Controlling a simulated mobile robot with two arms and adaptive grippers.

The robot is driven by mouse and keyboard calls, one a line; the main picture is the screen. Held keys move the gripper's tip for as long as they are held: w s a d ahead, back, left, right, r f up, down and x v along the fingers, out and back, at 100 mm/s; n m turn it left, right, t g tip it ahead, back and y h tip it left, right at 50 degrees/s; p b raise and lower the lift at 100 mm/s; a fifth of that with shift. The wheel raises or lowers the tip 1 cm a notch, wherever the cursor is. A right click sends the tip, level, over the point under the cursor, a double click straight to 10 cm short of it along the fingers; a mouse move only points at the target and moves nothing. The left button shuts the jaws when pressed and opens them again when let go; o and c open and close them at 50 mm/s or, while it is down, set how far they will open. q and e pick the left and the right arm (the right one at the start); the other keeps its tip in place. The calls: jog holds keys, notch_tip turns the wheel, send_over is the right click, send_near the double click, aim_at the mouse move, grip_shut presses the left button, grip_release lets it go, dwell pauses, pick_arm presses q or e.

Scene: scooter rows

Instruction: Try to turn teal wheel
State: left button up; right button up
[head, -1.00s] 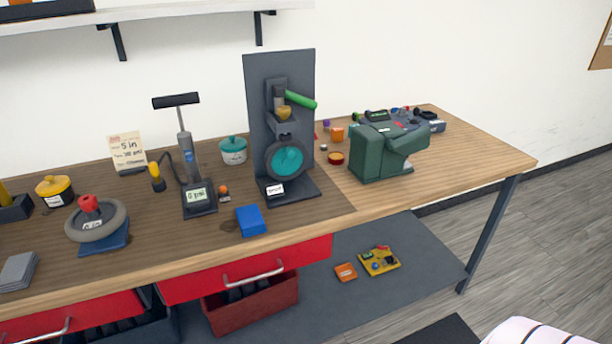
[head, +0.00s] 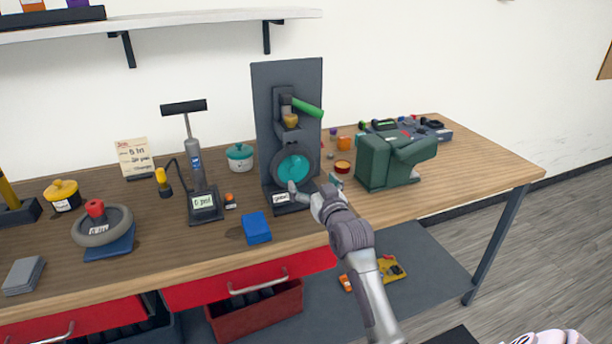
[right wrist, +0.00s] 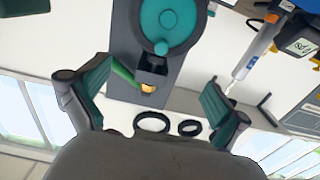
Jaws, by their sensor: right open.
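The teal wheel (head: 294,167) has a dark tyre and sits low on a dark upright stand (head: 262,85), above a small white label. A green lever (head: 307,108) sticks out above the wheel. My right gripper (head: 314,186) is open and empty in front of the wheel's lower part, its fingers spread to either side. It looks apart from the wheel; the exact gap cannot be told. My left gripper is not in view.
A dark green machine (head: 385,165) stands close right of the stand. A blue block (head: 256,228) and a pump with a gauge (head: 203,202) are to the left. A red-handled wheel (head: 98,222) lies further left. The table's front right is clear.

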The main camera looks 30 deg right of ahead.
aim_at(299, 164)
jog(key=b+x, duration=0.4)
jog(key=x, duration=0.2)
jog(key=shift+w+f, duration=0.2)
jog(key=shift+w, duration=0.2)
jog(key=shift+x, duration=0.85)
jog(key=shift+b+x, duration=0.3)
jog(key=shift+x, duration=0.5)
jog(key=shift+r, duration=0.15)
grip_shut()
jog(key=shift+a, duration=0.35)
dwell(0.9)
jog(key=shift+d, duration=0.25)
dwell(1.1)
grip_release()
jog(key=shift+d, duration=0.15)
